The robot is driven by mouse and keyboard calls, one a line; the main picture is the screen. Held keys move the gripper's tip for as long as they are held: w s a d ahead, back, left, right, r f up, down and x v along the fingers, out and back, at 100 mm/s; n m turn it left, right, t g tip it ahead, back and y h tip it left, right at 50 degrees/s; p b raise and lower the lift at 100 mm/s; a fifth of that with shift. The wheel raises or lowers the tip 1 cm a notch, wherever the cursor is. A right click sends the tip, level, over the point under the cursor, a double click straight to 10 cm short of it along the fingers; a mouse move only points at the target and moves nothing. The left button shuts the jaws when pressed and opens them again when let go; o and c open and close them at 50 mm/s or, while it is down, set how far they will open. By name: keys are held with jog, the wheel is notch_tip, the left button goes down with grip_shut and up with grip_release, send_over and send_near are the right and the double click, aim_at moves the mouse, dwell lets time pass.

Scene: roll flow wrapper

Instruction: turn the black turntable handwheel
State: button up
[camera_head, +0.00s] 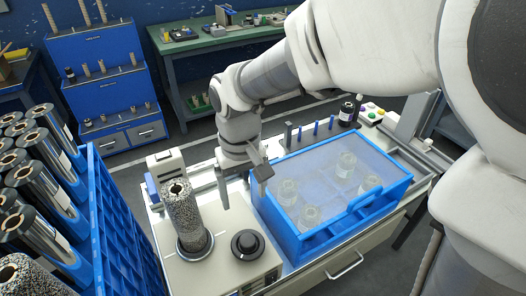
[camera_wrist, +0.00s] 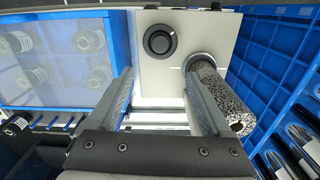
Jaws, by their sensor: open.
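The black turntable handwheel (camera_head: 247,244) is a round knob on the pale top plate at the front of the machine. It also shows in the wrist view (camera_wrist: 159,41), at the top centre, uncovered and apart from my gripper. My gripper (camera_head: 243,196) is open and empty, pointing down above the machine behind the handwheel. In the wrist view its two fingers (camera_wrist: 160,76) are spread wide, with the handwheel beyond their tips. A speckled roll (camera_head: 182,214) stands upright on the round turntable (camera_head: 195,252) left of the handwheel.
A blue-framed clear cover (camera_head: 340,213) with several jars under it is close to the right of the handwheel. A blue crate (camera_head: 125,230) of shiny rolls stands at the left. The speckled roll rises near my gripper's left side. The plate around the handwheel is clear.

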aim_at(248, 239)
notch_tip(248, 239, down, 18)
jog(key=b, duration=0.3)
jog(key=shift+r, duration=0.25)
grip_shut()
dwell(0.4)
